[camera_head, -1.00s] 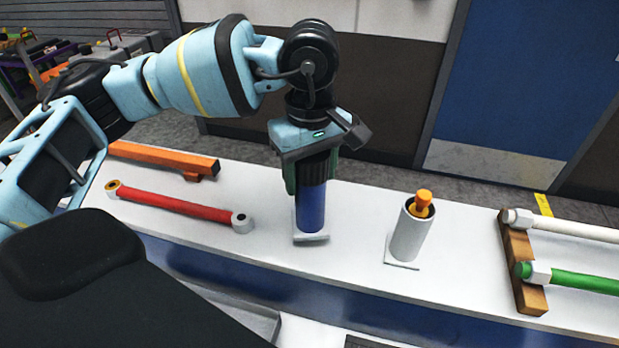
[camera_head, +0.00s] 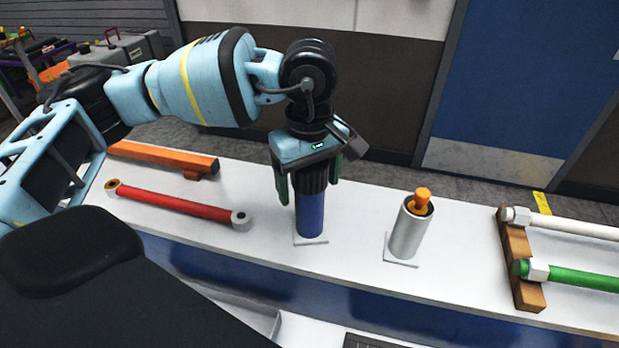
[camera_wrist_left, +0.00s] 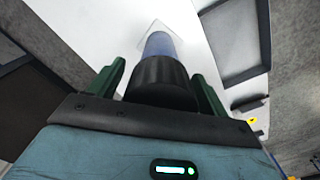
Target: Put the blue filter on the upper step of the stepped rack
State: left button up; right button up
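The blue filter (camera_head: 310,215), a blue cylinder with a black ribbed top, stands upright on a thin white square plate (camera_head: 322,240) on the white bench. My left gripper (camera_head: 310,182) is above it, pointing down, with its green fingers spread on either side of the black top. In the left wrist view the filter (camera_wrist_left: 160,45) stands between the fingers (camera_wrist_left: 160,85), with gaps visible beside the black top. I cannot make out anything that is clearly a stepped rack. My right gripper is not in view.
A grey cylinder with an orange top (camera_head: 408,235) stands right of the filter. A red rod (camera_head: 175,204) and an orange beam (camera_head: 165,157) lie left. A wooden holder (camera_head: 528,290) at right bears a white rod (camera_head: 575,227) and a green rod (camera_head: 580,282).

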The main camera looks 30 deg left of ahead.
pick_arm(q)
notch_tip(320, 180, up, 12)
jog(key=shift+r, duration=0.2)
dwell(0.4)
jog(key=shift+f, duration=0.1)
dwell(0.4)
